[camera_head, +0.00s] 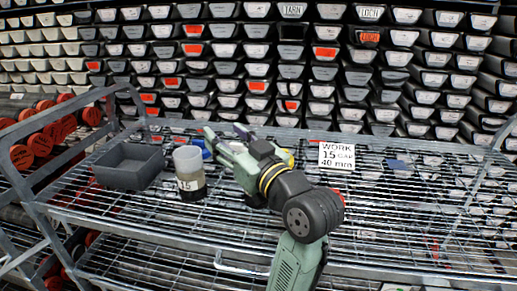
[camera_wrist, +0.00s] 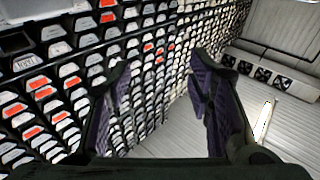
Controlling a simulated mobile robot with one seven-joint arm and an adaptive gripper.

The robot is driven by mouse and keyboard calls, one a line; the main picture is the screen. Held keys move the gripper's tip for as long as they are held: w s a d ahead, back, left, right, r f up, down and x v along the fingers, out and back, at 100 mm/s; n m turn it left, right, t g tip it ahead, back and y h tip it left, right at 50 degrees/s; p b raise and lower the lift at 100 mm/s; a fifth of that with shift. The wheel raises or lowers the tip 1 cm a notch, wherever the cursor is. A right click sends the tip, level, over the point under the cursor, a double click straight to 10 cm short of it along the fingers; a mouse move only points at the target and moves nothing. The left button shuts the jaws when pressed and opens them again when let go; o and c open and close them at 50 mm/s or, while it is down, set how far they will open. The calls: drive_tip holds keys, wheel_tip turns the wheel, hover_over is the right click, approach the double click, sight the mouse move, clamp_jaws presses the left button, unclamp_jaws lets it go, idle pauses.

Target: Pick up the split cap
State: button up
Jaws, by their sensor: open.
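My gripper (camera_wrist: 160,75) is open and empty in the wrist view, its two dark fingers spread apart. In the head view my gripper (camera_head: 222,137) is above the wire rack shelf, beyond the cup. I cannot pick out the split cap for certain. A small blue item (camera_head: 204,148) shows behind the cup, partly hidden. A yellow item (camera_head: 288,157) shows partly behind my arm. A flat blue piece (camera_head: 397,165) lies farther right. None is between my fingers. The wrist view faces the stacked liners and ceiling, not the shelf.
A grey open bin (camera_head: 128,184) stands on the shelf (camera_head: 390,205) at left. Beside it is a translucent cup (camera_head: 188,160) marked 15 with dark contents. A white sign (camera_head: 338,157) reads "WORK 15 CAP 40 mm". Stacked liners line the back. The shelf's right side is mostly clear.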

drive_tip(key=o, duration=0.4)
drive_tip(key=d+f+h, duration=0.1)
drive_tip(key=d+f, duration=0.1)
drive_tip(key=d, duration=0.1)
drive_tip(key=s+d+f+g+h, duration=0.1)
drive_tip(key=d+f, duration=0.1)
drive_tip(key=d, duration=0.2)
drive_tip(key=s+d+f+m, duration=0.1)
drive_tip(key=d+f, duration=0.1)
drive_tip(key=d, duration=0.2)
drive_tip(key=shift+s+d+h+p, duration=0.2)
drive_tip(key=shift+s+h+p, duration=0.1)
drive_tip(key=shift+h, duration=0.1)
drive_tip(key=shift+o, duration=0.7)
drive_tip(key=shift+d+f+g, duration=0.2)
drive_tip(key=shift+f+g, duration=0.15)
drive_tip(key=shift+g, duration=0.05)
drive_tip(key=o, duration=0.4)
drive_tip(key=p+x, duration=0.1)
drive_tip(key=x, duration=0.3)
drive_tip(key=shift+w+a+f, duration=0.1)
drive_tip(key=shift+w+a, duration=0.1)
drive_tip(key=p+x, duration=0.1)
drive_tip(key=x, duration=0.4)
drive_tip(key=shift+p, duration=0.35)
drive_tip(key=shift+w+a, duration=0.15)
drive_tip(key=shift+w, duration=0.3)
